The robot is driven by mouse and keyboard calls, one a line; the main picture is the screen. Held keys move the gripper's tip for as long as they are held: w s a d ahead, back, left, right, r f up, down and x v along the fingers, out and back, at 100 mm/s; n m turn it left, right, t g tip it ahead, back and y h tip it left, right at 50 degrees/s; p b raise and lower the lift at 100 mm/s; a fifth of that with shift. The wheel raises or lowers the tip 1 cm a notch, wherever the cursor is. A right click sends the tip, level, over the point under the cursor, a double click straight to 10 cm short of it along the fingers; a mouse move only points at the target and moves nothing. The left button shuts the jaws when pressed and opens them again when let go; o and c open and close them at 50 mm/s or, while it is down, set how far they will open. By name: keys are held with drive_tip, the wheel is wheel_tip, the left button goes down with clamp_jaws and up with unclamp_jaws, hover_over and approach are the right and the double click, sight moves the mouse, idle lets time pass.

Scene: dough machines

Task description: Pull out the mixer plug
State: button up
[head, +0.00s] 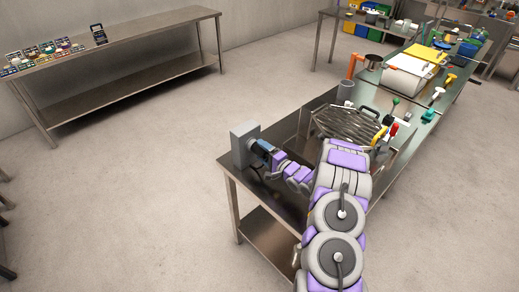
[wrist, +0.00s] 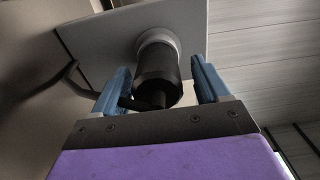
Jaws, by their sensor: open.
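A grey socket box (head: 243,146) stands at the near left end of the long steel table; its face (wrist: 110,45) fills the top of the wrist view. The black mixer plug (wrist: 157,66) sits in the round light-grey socket (wrist: 158,38) on that face. A dark cable (wrist: 62,78) curves at the left of the wrist view. My gripper (wrist: 160,82) is open, with one blue finger on each side of the plug. Gaps show between both fingers and the plug. In the head view my gripper (head: 263,150) is at the box, and the plug cannot be made out there.
A white machine (head: 408,68) and several tools lie farther back. Another steel table (head: 120,46) stands along the wall.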

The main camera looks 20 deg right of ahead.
drive_tip(key=shift+a+p, duration=0.25)
drive_tip(key=shift+p, duration=0.15)
drive_tip(key=shift+d+f, duration=0.1)
drive_tip(key=shift+d, duration=0.05)
drive_tip(key=shift+c, duration=0.2)
drive_tip(key=shift+c, duration=0.8)
drive_tip(key=c, duration=1)
drive_tip(key=shift+s+d, duration=0.15)
drive_tip(key=shift+s, duration=0.25)
drive_tip(key=shift+p+v, duration=0.6)
drive_tip(key=shift+v, duration=0.6)
drive_tip(key=shift+s, duration=0.1)
